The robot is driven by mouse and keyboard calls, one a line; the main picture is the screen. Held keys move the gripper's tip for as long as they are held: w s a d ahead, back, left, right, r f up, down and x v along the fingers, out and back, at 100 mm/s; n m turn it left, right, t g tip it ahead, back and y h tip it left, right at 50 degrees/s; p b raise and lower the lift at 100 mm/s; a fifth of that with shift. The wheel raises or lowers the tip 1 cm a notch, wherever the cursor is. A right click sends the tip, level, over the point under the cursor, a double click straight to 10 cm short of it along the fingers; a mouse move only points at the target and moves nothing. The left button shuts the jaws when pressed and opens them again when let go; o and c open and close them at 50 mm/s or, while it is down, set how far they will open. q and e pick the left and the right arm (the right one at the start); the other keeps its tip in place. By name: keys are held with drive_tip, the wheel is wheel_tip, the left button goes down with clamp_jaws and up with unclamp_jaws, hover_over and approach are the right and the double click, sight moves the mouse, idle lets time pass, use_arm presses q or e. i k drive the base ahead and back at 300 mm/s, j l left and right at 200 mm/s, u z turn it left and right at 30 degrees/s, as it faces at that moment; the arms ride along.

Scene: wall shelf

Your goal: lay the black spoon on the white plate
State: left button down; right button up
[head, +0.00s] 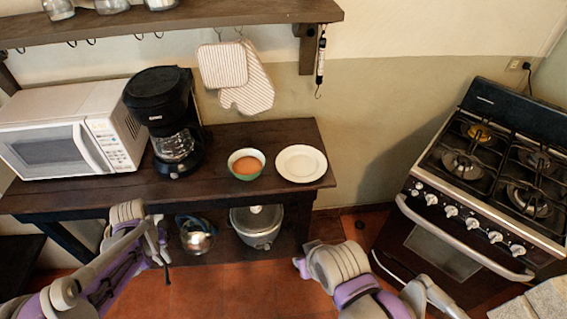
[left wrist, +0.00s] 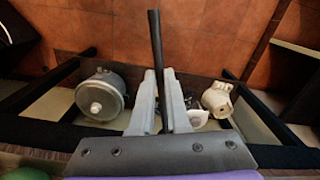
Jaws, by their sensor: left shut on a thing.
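The white plate (head: 301,176) lies on the right end of the dark wooden table, bare on top. My left gripper (head: 163,250) is in front of the table, below and left of the plate. In the left wrist view its two fingers (left wrist: 158,105) are closed on the black spoon (left wrist: 155,45), whose thin dark length sticks out past the fingertips. The spoon's other end is hidden, and I cannot make it out clearly in the head view. My right gripper (head: 301,265) is in front of the table's right end, and its jaws do not show clearly.
A green bowl (head: 246,174) with orange-brown contents stands just left of the plate. A black coffee maker (head: 160,100) and white microwave (head: 70,130) fill the table's left. A pot (head: 257,228) is on the lower shelf. A stove (head: 480,180) stands right.

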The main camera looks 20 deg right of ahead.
sight(302, 163)
drive_tip(key=j+z, duration=0.1)
drive_tip(key=z, duration=0.25)
drive_tip(key=k+j+z, duration=0.1)
drive_tip(key=z, duration=0.65)
drive_tip(key=k+j, duration=0.05)
drive_tip(key=k, duration=0.05)
